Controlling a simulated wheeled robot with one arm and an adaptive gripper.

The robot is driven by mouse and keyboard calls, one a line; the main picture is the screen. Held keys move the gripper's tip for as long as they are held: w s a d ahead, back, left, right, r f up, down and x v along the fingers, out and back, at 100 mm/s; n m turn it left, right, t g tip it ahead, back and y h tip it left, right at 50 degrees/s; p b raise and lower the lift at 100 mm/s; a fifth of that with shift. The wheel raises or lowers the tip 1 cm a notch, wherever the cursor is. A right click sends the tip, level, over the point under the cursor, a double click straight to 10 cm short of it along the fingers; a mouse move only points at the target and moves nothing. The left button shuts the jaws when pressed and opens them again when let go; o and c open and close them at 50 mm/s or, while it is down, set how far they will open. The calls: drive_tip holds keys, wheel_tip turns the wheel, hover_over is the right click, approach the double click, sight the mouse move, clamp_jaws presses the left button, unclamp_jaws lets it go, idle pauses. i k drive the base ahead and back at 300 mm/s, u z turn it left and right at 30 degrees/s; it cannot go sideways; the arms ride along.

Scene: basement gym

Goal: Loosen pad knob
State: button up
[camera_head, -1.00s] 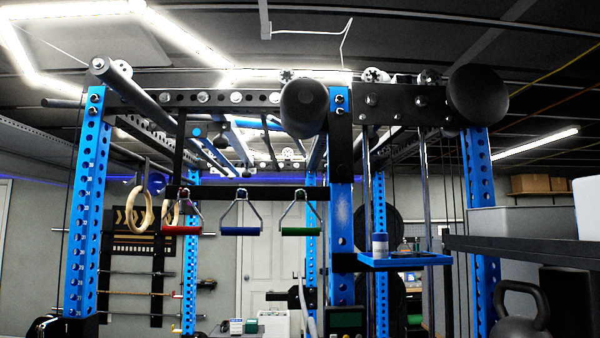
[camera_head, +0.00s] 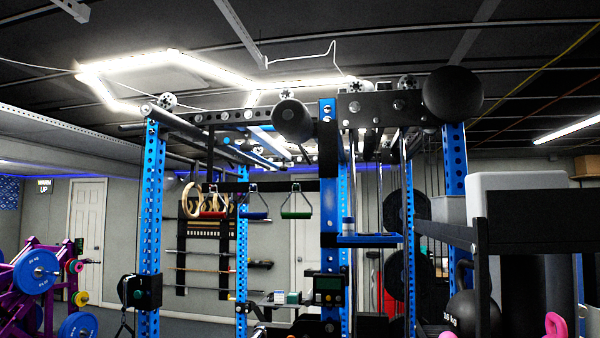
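I cannot pick out a pad knob for sure in the head view. A blue power rack (camera_head: 150,215) stands ahead, with black crossbars and small fittings along its top. Two black round-ended pieces, a left one (camera_head: 291,120) and a larger right one (camera_head: 452,94), stick out toward me near the top of the rack; I cannot tell if they are pads. A black box-like fitting (camera_head: 143,291) sits on the left upright. My gripper is not in view.
A purple rack with blue weight plates (camera_head: 36,272) stands at the left. A dark shelf frame (camera_head: 483,262) with a kettlebell (camera_head: 473,312) blocks the near right. Coloured handles (camera_head: 297,205) and gymnastic rings (camera_head: 191,199) hang from the rack. A white door (camera_head: 86,232) is behind.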

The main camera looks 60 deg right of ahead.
sight(328, 168)
drive_tip(key=z, duration=0.1)
drive_tip(key=i, duration=1.25)
drive_tip(key=z, duration=0.8)
drive_tip(key=i, duration=0.85)
drive_tip(key=z, duration=1)
